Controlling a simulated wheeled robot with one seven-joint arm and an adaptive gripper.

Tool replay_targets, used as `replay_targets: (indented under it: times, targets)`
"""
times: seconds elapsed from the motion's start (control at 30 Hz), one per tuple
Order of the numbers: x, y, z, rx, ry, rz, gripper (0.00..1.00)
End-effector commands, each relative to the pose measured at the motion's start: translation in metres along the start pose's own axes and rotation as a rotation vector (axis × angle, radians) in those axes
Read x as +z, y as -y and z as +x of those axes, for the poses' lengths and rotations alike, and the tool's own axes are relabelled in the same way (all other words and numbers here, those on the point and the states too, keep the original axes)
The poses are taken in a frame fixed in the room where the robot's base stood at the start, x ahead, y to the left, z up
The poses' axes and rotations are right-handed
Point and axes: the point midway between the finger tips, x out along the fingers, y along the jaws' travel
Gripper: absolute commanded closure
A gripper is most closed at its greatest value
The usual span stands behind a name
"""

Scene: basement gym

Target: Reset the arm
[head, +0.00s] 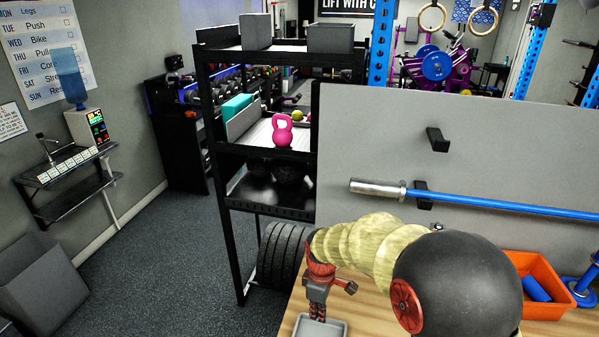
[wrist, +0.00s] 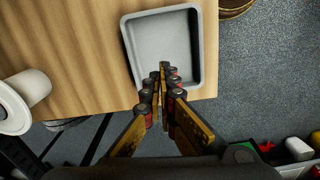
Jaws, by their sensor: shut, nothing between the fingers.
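My gripper (head: 317,306) hangs fingers down at the end of my arm, over the wooden bench top (head: 365,318). In the wrist view my gripper (wrist: 163,72) has its fingers together with nothing between them. A shallow grey tray (head: 338,327) lies below it, and the tray also shows in the wrist view (wrist: 148,45). The tray looks empty, though my fingers hide part of it. I cannot tell the exact height of the fingertips above the tray.
An orange bin (head: 545,312) holding blue items stands on the bench at right. A blue bar (head: 500,203) rests on pegs of a grey panel behind my arm. A black shelf with a pink kettlebell (head: 283,131) stands behind. The floor (head: 170,260) at left is mostly clear.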

Motion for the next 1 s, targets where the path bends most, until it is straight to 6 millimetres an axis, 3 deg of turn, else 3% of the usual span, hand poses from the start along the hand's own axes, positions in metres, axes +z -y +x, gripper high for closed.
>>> replay_targets:
  times: [0.17, 0.27, 0.33, 0.67, 1.0]
  targets:
    - [0.003, 0.004, 0.002, -0.011, 0.009, 0.127, 1.00]
    - [0.017, 0.023, 0.010, -0.043, 0.041, 0.244, 1.00]
    - [0.027, 0.036, 0.005, -0.052, 0.055, 0.332, 1.00]
    - [0.085, 0.083, -0.069, -0.004, 0.006, 0.728, 1.00]
    - [0.159, 0.141, -0.143, 0.114, -0.192, 1.050, 1.00]
